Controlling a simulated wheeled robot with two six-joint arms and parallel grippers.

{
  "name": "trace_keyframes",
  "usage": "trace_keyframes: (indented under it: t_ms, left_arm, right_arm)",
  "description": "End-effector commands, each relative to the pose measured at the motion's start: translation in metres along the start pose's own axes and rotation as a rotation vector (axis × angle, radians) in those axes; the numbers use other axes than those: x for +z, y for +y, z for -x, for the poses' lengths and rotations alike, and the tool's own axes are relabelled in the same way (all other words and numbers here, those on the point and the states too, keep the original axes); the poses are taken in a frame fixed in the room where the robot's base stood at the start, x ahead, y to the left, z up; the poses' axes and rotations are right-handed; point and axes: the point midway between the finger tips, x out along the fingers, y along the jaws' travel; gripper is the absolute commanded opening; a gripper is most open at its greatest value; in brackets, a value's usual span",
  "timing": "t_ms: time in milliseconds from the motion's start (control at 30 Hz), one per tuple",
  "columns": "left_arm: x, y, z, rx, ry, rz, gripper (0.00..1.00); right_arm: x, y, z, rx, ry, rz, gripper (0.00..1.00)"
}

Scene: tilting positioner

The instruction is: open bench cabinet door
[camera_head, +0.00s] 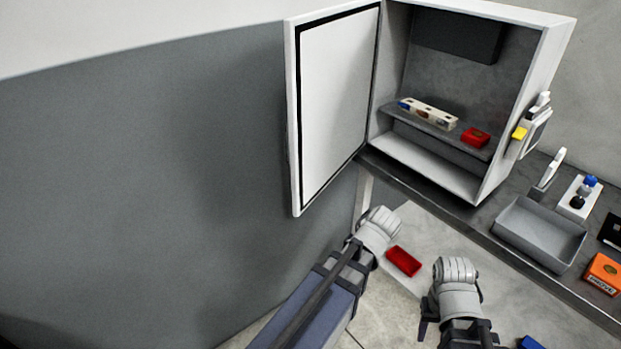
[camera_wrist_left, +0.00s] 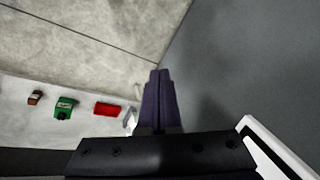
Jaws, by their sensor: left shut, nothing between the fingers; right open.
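The bench cabinet (camera_head: 530,75) stands on the bench at the upper right in the head view. Its white door (camera_head: 340,95) is swung wide open to the left, with a dark seal round its inner panel. The shelf inside is exposed. In the left wrist view, a white-edged panel, apparently the door (camera_wrist_left: 275,150), shows at lower right. My left gripper (camera_wrist_left: 158,72) is shut and empty, apart from that panel; its fingers are hard to make out in the head view. My right gripper (camera_head: 460,333) is open, low in the head view, away from the cabinet.
The cabinet's shelf (camera_head: 405,118) holds a white block strip (camera_head: 428,113) and a red item (camera_head: 475,137). A grey tray (camera_head: 540,232) and an orange box (camera_head: 603,272) lie on the bench. A grey wall (camera_head: 140,180) fills the left.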

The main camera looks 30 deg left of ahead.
Motion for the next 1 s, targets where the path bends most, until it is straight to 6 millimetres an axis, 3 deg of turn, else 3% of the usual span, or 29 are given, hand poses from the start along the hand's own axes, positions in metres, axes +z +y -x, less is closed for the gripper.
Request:
trace_keyframes:
  t_ms: [100, 267, 367, 500, 700, 833, 1000]
  left_arm:
    - [-0.016, -0.017, -0.008, -0.116, 0.029, 0.122, 0.00]
    - [-0.039, -0.042, 0.003, -0.310, 0.118, 0.318, 0.00]
    - [-0.057, -0.057, 0.023, -0.459, 0.233, 0.480, 0.00]
    - [-0.083, -0.071, 0.073, -0.656, 0.493, 0.737, 0.00]
    - [-0.101, -0.072, 0.139, -0.781, 0.861, 1.005, 0.00]
    - [-0.104, -0.069, 0.163, -0.799, 1.000, 1.090, 0.00]
    - [-0.104, -0.069, 0.171, -0.802, 1.054, 1.121, 0.00]
  right_arm:
    - [-0.001, -0.001, -0.011, 0.000, 0.000, 0.000, 0.50]
    - [-0.001, -0.002, -0.015, 0.000, 0.000, 0.000, 0.50]
    - [-0.001, -0.002, -0.016, 0.000, 0.000, 0.000, 0.50]
    - [-0.001, -0.002, -0.016, 0.000, 0.000, 0.000, 0.50]
    - [-0.001, -0.002, -0.016, 0.000, 0.000, 0.000, 0.50]
    - [-0.001, -0.002, -0.016, 0.000, 0.000, 0.000, 0.50]
    - [-0.001, -0.002, -0.016, 0.000, 0.000, 0.000, 0.50]
